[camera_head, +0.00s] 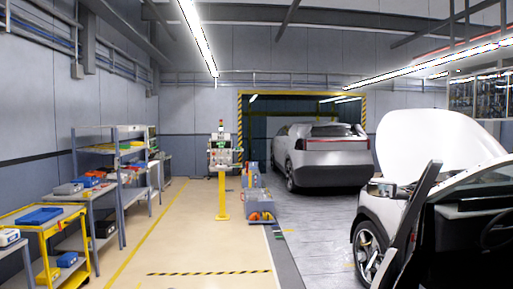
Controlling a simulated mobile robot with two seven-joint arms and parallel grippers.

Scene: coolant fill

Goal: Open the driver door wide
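A white car (376,208) stands at the right edge, with its hood (430,145) raised. Its driver door (408,232) shows as a narrow dark panel, seen nearly edge-on and standing away from the body. Behind it the dark cabin (465,215) and part of the steering wheel (497,230) show through the doorway. The lower and rear parts of the door and car are cut off by the frame, so I cannot tell exactly how far the door is swung. Neither of my grippers is in view.
A silver car (330,160) is parked at the back. A yellow cart (45,235) and shelves (115,160) line the left. A yellow post (222,195) and a low cart (261,216) stand mid-floor. The beige floor (195,240) ahead is clear.

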